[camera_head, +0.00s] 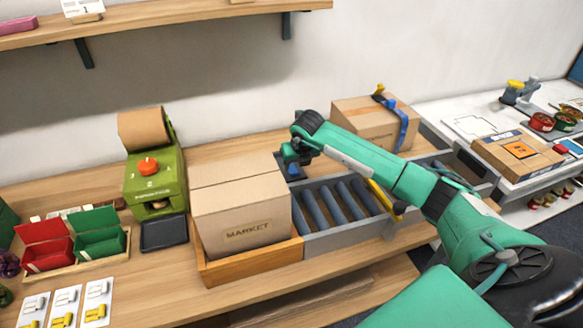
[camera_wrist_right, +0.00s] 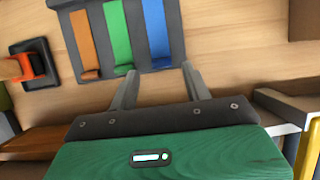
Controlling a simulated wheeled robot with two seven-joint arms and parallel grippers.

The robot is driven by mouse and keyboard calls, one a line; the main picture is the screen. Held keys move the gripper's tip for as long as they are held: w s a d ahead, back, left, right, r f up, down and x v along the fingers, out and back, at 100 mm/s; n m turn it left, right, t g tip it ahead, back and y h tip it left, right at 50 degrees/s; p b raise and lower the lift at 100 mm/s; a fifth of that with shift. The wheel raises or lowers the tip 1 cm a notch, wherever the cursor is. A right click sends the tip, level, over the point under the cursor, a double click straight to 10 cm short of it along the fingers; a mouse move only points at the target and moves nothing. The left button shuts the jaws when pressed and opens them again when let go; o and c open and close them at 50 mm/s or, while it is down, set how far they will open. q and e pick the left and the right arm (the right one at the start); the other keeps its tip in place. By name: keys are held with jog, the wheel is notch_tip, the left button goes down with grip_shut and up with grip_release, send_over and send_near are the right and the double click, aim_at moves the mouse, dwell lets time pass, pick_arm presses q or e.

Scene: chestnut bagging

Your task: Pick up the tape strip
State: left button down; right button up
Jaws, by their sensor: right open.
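Three tape strips, orange (camera_wrist_right: 82,42), green (camera_wrist_right: 118,35) and blue (camera_wrist_right: 154,30), hang side by side on a dark grey holder (camera_wrist_right: 72,30) in the right wrist view. My right gripper (camera_wrist_right: 160,75) is open, its two fingers pointing at the strips' lower ends, nearest the green and blue ones. Nothing is between the fingers. In the head view the right gripper (camera_head: 291,153) is just behind the cardboard box marked MARKET (camera_head: 240,210), and my arm hides most of the holder. A bit of blue (camera_head: 292,170) shows below it. My left gripper is not in view.
The MARKET box sits in a wooden tray (camera_head: 250,264) beside a grey roller conveyor (camera_head: 340,205). A green machine (camera_head: 155,180) stands left of it, with red (camera_head: 45,245) and green (camera_head: 100,235) bins further left. Another carton (camera_head: 365,120) with a blue strap stands behind my arm.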

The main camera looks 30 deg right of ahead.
aim_at(295, 174)
jog(key=x, duration=0.3)
jog(key=p+x, duration=0.1)
jog(key=shift+s+f, duration=0.2)
jog(key=shift+f, duration=0.1)
jog(key=shift+c, duration=0.2)
jog(key=c, duration=1)
